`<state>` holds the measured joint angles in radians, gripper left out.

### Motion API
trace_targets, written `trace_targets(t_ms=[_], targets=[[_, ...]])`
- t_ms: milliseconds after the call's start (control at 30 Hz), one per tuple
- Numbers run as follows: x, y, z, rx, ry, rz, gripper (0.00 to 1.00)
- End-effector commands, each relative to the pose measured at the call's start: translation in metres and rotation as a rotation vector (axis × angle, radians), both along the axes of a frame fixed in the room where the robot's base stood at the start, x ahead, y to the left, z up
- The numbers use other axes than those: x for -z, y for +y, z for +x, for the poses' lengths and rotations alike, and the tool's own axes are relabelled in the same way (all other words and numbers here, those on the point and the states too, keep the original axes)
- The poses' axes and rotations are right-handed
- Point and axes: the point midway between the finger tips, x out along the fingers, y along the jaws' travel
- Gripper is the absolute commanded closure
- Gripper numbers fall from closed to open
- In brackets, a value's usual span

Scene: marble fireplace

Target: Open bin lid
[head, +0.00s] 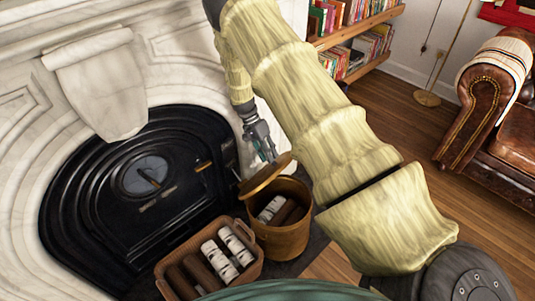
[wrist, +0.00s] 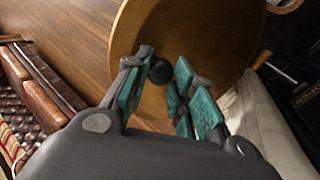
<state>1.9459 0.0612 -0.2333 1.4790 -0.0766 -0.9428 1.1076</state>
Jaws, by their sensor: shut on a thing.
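A round wooden bin (head: 290,240) stands on the floor in front of the fireplace. Its top is uncovered on the right, and white and brown logs show inside. Its tan lid (head: 262,178) is tilted up over the bin's back left rim; I cannot tell whether it touches the rim. My gripper (head: 267,153) is at the top of the lid. In the wrist view the lid (wrist: 205,45) fills the upper middle, and the teal-padded fingers (wrist: 158,85) are shut on its dark knob (wrist: 160,70).
A wicker basket (head: 257,268) of logs stands close to the bin at front left. The black fireplace door (head: 120,200) and white marble surround (head: 110,85) are to the left. A bookshelf (head: 355,30) and leather armchair (head: 480,100) are at the back right.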

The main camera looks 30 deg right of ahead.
Motion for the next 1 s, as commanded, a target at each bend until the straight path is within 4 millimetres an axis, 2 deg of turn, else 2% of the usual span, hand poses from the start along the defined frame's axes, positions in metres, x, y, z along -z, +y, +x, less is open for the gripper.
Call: trace_targets(t_ms=[33,600,633,733,1000], targets=[[0.0051,0.0031,0.0004,-0.002,-0.003,0.004,1.0],[0.0052,0.0034,0.0004,-0.002,-0.003,0.005,1.0],[0.0052,0.0034,0.0004,-0.002,-0.003,0.005,0.71],[0.0048,0.0031,0.0004,-0.002,-0.003,0.004,0.53],[0.0033,0.002,0.0002,-0.001,-0.002,0.003,0.51]])
